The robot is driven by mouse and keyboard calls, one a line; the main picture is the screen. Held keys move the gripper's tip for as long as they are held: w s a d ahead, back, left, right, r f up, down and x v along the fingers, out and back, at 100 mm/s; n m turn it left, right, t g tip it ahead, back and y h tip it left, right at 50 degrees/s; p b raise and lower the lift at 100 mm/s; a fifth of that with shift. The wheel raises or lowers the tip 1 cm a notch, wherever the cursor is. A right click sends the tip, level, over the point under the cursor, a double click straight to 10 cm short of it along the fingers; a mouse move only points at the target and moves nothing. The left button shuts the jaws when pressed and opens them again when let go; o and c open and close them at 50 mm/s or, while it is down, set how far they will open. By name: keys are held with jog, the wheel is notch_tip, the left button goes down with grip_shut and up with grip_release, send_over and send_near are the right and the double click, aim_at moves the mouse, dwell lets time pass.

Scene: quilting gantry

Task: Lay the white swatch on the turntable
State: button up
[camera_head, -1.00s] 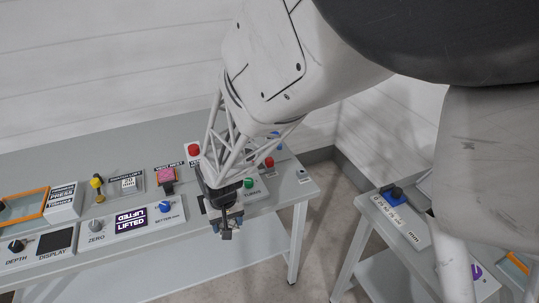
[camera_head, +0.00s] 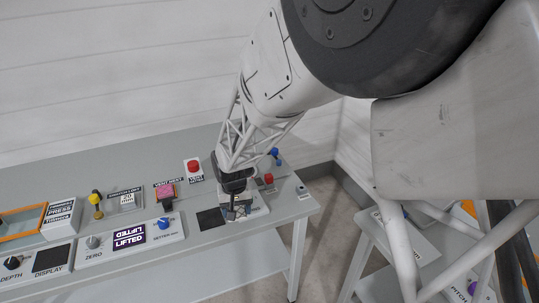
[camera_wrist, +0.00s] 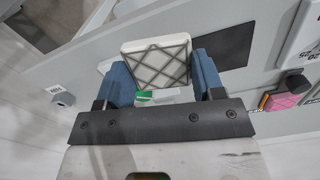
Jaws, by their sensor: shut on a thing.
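My gripper (camera_head: 238,212) hangs near the front right of the grey bench (camera_head: 285,205). In the wrist view its two blue fingers (camera_wrist: 160,68) are shut on the white swatch (camera_wrist: 157,50), a square pad with grey crossing diamond lines. The pad sits between the fingers and reaches past their tips. In the head view the swatch is too small and too hidden by the gripper to make out well. I cannot pick out the turntable for sure in either view.
A flat black square (camera_head: 211,219) lies just left of my gripper. A panel with a lit purple display (camera_head: 128,237) and a blue knob (camera_head: 163,223) is farther left. A red button (camera_head: 193,167), a pink block (camera_head: 165,191) and a blue-topped part (camera_head: 274,152) stand behind.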

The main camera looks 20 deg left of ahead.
jog(key=w+m, duration=0.1)
jog(key=w, duration=0.7)
jog(key=w+r+m, duration=0.1)
jog(key=w, duration=0.3)
jog(key=shift+w+m, duration=0.2)
jog(key=shift+m, duration=0.1)
jog(key=w+a, duration=0.3)
jog(key=w, duration=0.1)
jog(key=w+a+f, duration=0.1)
jog(key=w+a, duration=0.2)
jog(key=w, duration=0.1)
jog(key=w+a, duration=0.4)
jog(key=shift+w+f, duration=0.15)
jog(key=shift+f, duration=0.1)
jog(key=shift+f, duration=1.75)
jog(key=shift+f, duration=0.1)
jog(key=o, duration=0.9)
